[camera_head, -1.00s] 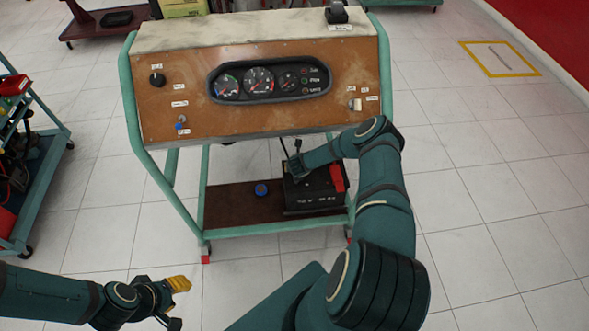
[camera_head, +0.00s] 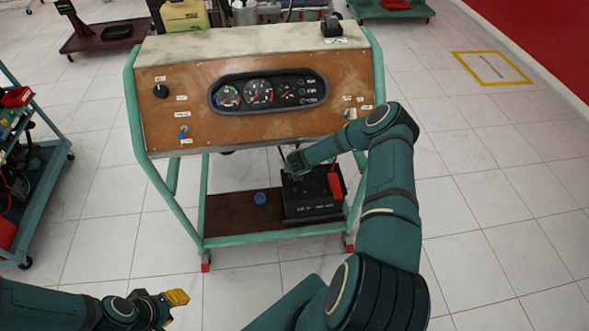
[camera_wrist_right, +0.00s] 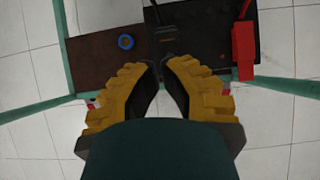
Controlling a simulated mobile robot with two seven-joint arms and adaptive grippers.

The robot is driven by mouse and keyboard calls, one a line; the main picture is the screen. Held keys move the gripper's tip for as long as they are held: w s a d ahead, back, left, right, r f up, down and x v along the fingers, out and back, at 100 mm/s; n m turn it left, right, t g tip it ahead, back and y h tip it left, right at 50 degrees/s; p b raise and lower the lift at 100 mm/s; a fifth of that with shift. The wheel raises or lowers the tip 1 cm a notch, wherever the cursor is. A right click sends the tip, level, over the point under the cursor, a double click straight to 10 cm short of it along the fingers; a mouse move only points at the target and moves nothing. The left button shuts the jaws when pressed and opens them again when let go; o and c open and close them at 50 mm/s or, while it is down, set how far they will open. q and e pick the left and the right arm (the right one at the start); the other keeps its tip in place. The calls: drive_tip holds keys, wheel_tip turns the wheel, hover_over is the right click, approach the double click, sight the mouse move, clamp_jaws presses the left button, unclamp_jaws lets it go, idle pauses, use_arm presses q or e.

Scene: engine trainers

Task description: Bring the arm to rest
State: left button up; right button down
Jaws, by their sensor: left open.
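My left gripper (camera_head: 175,311) is low at the left of the head view, over bare floor. It is open and empty, with one yellow finger pad showing clearly. My right arm (camera_head: 390,195) reaches forward beside the engine trainer stand (camera_head: 160,130), its wrist bent left below the instrument panel. In the head view my right gripper's fingers are mostly hidden. In the right wrist view my right gripper (camera_wrist_right: 160,66) points towards the shelf and black battery, its yellow fingertips close together. A narrow gap seems to show between them, with nothing seen held.
The black battery (camera_head: 310,205) with a red part (camera_head: 335,182) stands on the brown lower shelf (camera_head: 230,222). A blue round cap (camera_head: 260,198) lies left of it. A teal trolley (camera_head: 45,190) stands at the left. Floor is clear at the right.

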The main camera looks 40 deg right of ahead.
idle(0.5)
drive_tip(key=s+a+r+n+y, duration=0.2)
drive_tip(key=a+r+n+y, duration=0.1)
drive_tip(key=a+n, duration=0.8)
drive_tip(key=s+a+r+n+y, duration=0.1)
drive_tip(key=a+r+n+y, duration=0.15)
drive_tip(key=a+n, duration=0.8)
drive_tip(key=s+a+r+n+g+y, duration=0.1)
drive_tip(key=s+a+r+n+g, duration=0.1)
drive_tip(key=s+a+r+n, duration=0.2)
drive_tip(key=s+a+r+n+g+y, duration=0.1)
drive_tip(key=s+a+r+n+g, duration=0.1)
drive_tip(key=s+a+n, duration=0.8)
drive_tip(key=s+r+n, duration=0.1)
drive_tip(key=s+n, duration=0.4)
drive_tip(key=shift+s+r, duration=0.4)
